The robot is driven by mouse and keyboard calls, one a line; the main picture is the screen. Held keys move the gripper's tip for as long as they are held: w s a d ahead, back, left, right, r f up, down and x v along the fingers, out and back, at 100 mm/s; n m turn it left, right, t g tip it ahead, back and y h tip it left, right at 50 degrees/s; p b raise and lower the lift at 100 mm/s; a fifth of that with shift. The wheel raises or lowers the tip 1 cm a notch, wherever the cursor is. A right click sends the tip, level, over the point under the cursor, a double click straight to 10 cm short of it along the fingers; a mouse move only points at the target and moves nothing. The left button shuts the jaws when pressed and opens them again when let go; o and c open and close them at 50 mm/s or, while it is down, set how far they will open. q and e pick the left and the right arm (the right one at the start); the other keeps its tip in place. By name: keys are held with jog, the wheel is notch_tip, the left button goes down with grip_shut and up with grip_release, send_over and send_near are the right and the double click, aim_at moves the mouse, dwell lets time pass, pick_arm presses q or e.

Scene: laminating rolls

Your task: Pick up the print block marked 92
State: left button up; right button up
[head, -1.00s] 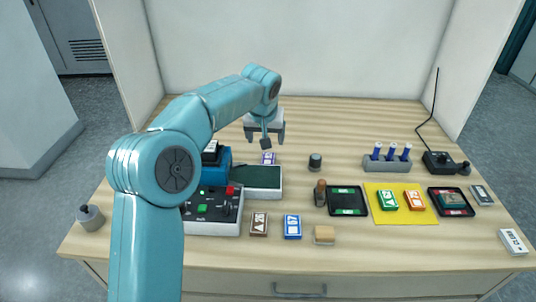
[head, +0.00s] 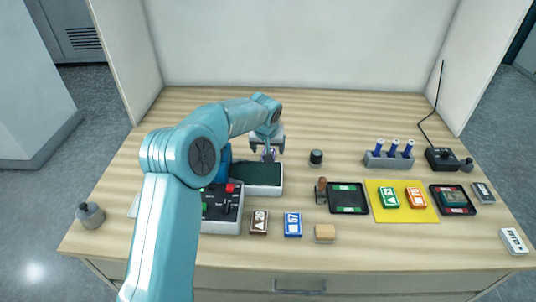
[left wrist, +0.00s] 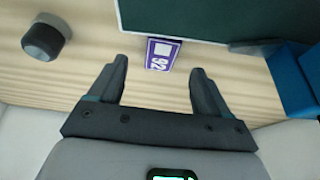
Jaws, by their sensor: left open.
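The print block marked 92 (left wrist: 161,53) is purple and white. In the left wrist view it lies on the table beside the edge of a dark green pad, in line with the gap between my fingertips. My left gripper (left wrist: 158,68) is open and empty, with one finger on each side of that line. In the head view my left gripper (head: 267,150) points down behind the tray with the green pad and mostly covers the purple block. My right gripper is not in view.
The tray with the green pad (head: 256,173) is close in front of the gripper, beside a control box (head: 224,209). A dark round knob (head: 316,158) stands to the right. A brown block (head: 259,222) and a blue block (head: 293,224) lie nearer. The table behind is clear.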

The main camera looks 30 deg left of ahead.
pick_arm(q)
jog(key=p+x, duration=0.1)
jog(key=x, duration=0.4)
jog(key=shift+w+a+r+p, duration=0.15)
jog(key=shift+w+a+p, duration=0.05)
jog(key=shift+p, duration=0.15)
jog(key=shift+a+f, duration=0.1)
jog(key=shift+f, duration=0.15)
jog(key=shift+s, duration=0.1)
jog(key=shift+f, duration=0.1)
jog(key=c, duration=1)
jog(key=shift+c, duration=0.7)
